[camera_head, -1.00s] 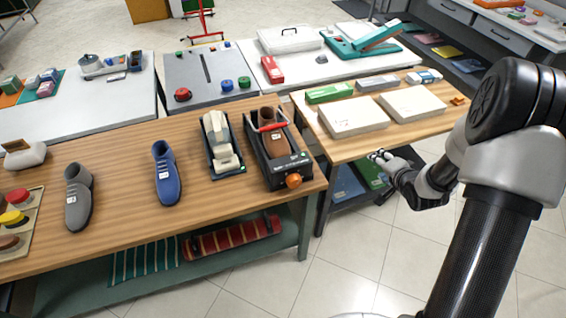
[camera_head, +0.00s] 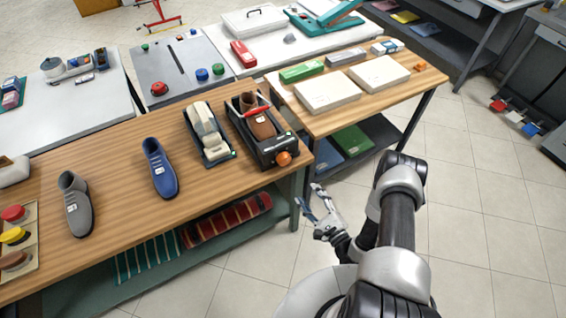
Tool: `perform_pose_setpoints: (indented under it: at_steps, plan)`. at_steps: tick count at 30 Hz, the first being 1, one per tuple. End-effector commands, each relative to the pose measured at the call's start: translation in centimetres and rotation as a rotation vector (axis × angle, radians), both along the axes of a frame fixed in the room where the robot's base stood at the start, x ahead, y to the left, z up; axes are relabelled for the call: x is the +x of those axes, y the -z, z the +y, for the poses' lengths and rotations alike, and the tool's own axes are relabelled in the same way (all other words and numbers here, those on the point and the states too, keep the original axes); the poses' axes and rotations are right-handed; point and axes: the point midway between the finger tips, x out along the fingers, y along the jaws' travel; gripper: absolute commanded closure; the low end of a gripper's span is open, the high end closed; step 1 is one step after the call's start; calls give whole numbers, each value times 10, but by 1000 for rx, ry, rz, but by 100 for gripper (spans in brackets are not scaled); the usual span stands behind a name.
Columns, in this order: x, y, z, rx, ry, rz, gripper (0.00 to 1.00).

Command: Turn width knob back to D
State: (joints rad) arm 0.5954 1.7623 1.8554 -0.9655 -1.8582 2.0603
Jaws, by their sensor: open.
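A black shoe-stretching machine (camera_head: 268,152) stands near the right end of the wooden bench, holding a brown shoe (camera_head: 259,121) under a red bar. An orange knob (camera_head: 284,159) sticks out of its front, at the bench's front edge. The letters around the knob are too small to read, so its setting cannot be told. My gripper (camera_head: 312,204) is in front of the bench and lower than its top, below and to the right of the knob. Its fingers are apart and empty, clear of the knob.
A second stretcher (camera_head: 209,133) with a pale form stands left of the machine, then a blue shoe (camera_head: 158,168) and a grey shoe (camera_head: 75,203). A side table (camera_head: 364,112) with white boxes is at the right. The tiled floor around my arm is clear.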

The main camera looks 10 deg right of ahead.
Motion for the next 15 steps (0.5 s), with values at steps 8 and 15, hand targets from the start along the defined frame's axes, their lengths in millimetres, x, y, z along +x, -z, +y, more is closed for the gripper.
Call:
perform_pose_setpoints:
  at_steps: [8, 15]
  plan:
    - [53, 0, 20, -5, -8, -4, 50]
    - [103, -1, 36, -6, -5, -5, 50]
